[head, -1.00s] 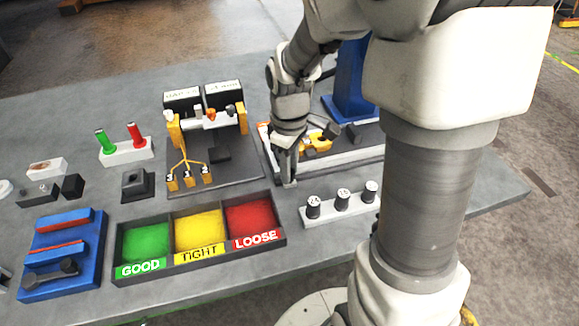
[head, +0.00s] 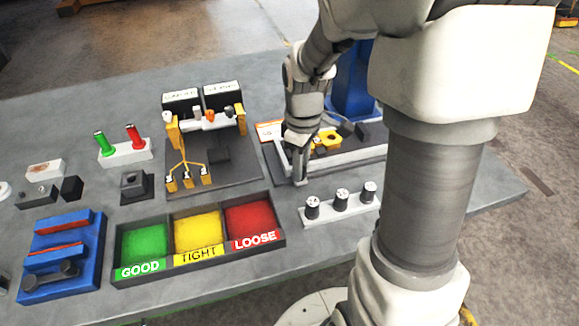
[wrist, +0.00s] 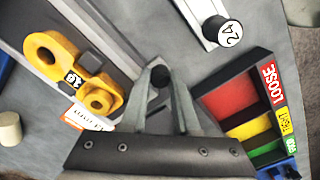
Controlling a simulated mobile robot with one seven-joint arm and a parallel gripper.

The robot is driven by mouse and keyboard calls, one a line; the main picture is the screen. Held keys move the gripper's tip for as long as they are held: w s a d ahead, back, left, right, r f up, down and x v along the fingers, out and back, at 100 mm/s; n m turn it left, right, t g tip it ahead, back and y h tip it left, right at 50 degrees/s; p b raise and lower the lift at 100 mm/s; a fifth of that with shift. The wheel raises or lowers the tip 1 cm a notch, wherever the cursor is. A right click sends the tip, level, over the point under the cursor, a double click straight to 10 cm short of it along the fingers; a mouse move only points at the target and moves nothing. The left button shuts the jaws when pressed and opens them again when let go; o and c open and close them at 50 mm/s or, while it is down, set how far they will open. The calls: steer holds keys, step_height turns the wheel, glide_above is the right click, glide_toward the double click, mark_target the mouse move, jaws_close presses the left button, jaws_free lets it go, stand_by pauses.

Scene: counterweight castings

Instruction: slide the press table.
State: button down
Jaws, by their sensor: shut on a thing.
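The press stands at the right of the bench, with a blue column (head: 352,85) over a dark bed with pale rails (head: 345,158). A yellow casting (head: 326,142) with two round holes lies on the press table there, and it shows large in the wrist view (wrist: 62,62) with a numbered tag. My gripper (head: 301,180) points down at the front left of the press. In the wrist view its fingers are shut on a small black knob (wrist: 161,77). How the knob joins the table is hidden.
A tray (head: 115,258) with green, yellow and red bins lies in front left. A white rack (head: 345,207) of dark pegs is close to the right of my gripper. A gauge stand (head: 235,178) stands left of the press.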

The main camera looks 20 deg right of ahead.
steer(key=d+p, duration=0.1)
steer(key=d, duration=2)
steer(key=shift+d, duration=0.25)
steer(key=c, duration=0.7)
jaws_free()
steer(key=shift+d, duration=0.15)
steer(key=shift+o, duration=0.2)
steer(key=shift+a, duration=0.2)
steer(key=a+b, duration=0.1)
steer(key=a, duration=2.3)
steer(key=shift+a, duration=0.4)
step_height(320, 180, up, 17)
steer(key=p, duration=0.2)
steer(key=shift+d+r, duration=0.2)
steer(key=shift+d, duration=0.05)
